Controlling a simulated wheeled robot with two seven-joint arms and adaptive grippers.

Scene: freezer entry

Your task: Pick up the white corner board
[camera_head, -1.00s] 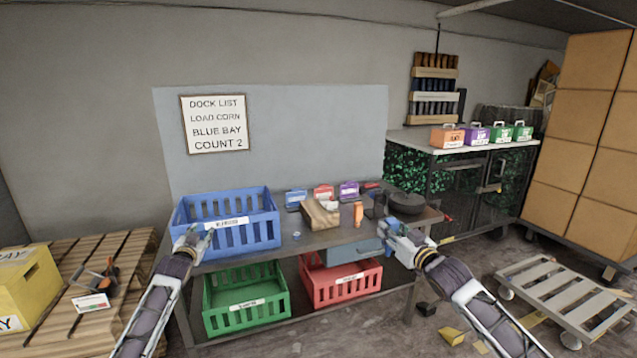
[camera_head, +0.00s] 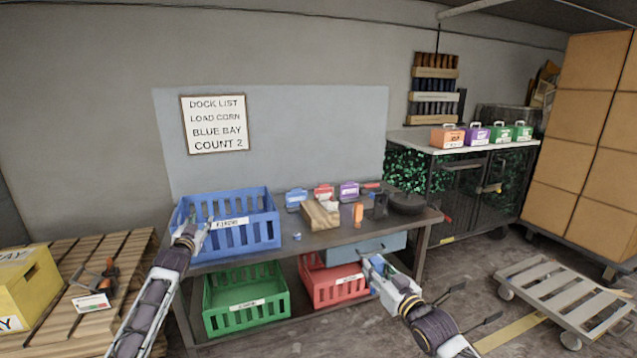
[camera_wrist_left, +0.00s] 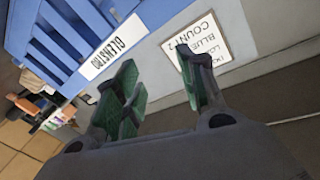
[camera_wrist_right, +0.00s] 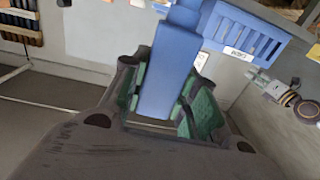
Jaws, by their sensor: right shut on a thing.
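I cannot make out a white corner board for certain in any view. My right gripper (camera_head: 373,272) is in front of the workbench, just below the grey-blue drawer (camera_head: 366,247). My left gripper (camera_head: 203,229) is in front of the blue crate (camera_head: 262,232). In the left wrist view its fingers (camera_wrist_left: 157,95) are apart with nothing between them.
The workbench (camera_head: 300,245) carries small cases, a wooden block (camera_head: 320,215) and a black pan (camera_head: 406,203). A green crate (camera_head: 245,308) and red crate (camera_head: 322,290) sit below.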

